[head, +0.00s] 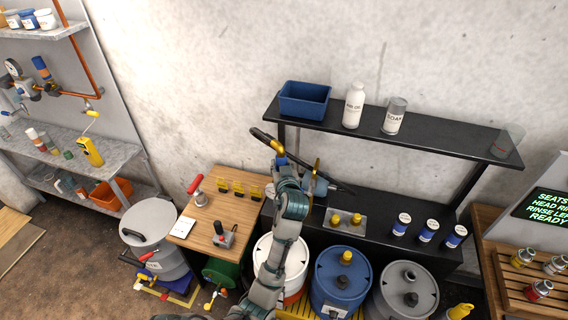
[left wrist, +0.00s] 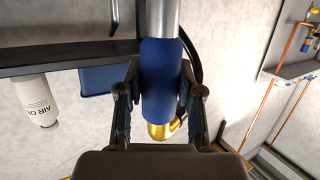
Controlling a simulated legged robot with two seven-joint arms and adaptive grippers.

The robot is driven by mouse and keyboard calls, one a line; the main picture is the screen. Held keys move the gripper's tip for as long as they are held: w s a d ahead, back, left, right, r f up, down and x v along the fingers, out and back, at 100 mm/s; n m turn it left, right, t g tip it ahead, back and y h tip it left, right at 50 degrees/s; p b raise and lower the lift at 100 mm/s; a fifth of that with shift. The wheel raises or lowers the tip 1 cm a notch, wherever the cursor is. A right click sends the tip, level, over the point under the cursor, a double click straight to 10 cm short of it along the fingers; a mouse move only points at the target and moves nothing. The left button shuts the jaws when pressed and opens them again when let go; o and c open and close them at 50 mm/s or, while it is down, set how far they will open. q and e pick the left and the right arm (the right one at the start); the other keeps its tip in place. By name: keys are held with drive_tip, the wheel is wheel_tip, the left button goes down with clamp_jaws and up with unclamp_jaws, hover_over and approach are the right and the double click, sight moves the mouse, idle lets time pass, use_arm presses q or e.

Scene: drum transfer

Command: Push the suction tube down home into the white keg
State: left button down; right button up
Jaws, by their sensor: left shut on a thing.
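The white keg (head: 294,256) stands on the floor before the dark bench, with an orange band low on it. My left forearm crosses in front of it and hides its top opening. My left gripper (left wrist: 161,100) is shut on the blue sleeve (left wrist: 160,65) of the suction tube. In the left wrist view a silver section joins one end of the sleeve and a brass bend (left wrist: 162,131) the other. In the head view the gripper is high above the keg, largely hidden by my wrist. The tube's lower end is not visible, so its place relative to the keg cannot be told.
A blue drum (head: 341,283) and a grey drum (head: 424,289) stand right of the keg. A dark shelf (head: 440,137) carries a blue bin (head: 304,100) and bottles. A wooden table (head: 213,207) stands left. A black hose (head: 266,141) shows beside my wrist.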

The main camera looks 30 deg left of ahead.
use_arm(q)
wheel_tip(320, 180, down, 2)
drive_tip(key=shift+d+f+b, duration=0.1)
drive_tip(key=shift+b, duration=0.4)
drive_tip(key=shift+d+f+b, duration=0.65)
drive_tip(key=shift+d+f, duration=0.15)
drive_tip(key=shift+d, duration=0.35)
drive_tip(key=shift+a+f, duration=0.2)
drive_tip(key=shift+a, duration=0.45)
drive_tip(key=shift+a+f, duration=0.1)
drive_tip(key=shift+a, duration=0.3)
drive_tip(key=shift+d, duration=0.8)
drive_tip(key=shift+d+r, duration=0.2)
drive_tip(key=shift+d, duration=0.05)
drive_tip(key=shift+a+f, duration=0.1)
drive_tip(key=shift+a, duration=0.65)
drive_tip(key=shift+p, duration=0.3)
drive_tip(key=shift+d, duration=0.1)
use_arm(e)
drive_tip(key=shift+s+d+f, duration=0.2)
drive_tip(key=shift+d+f, duration=0.1)
drive_tip(key=shift+f, duration=0.25)
drive_tip(key=shift+s+d+f, duration=0.2)
drive_tip(key=shift+d+f, duration=0.05)
drive_tip(key=shift+f, duration=0.3)
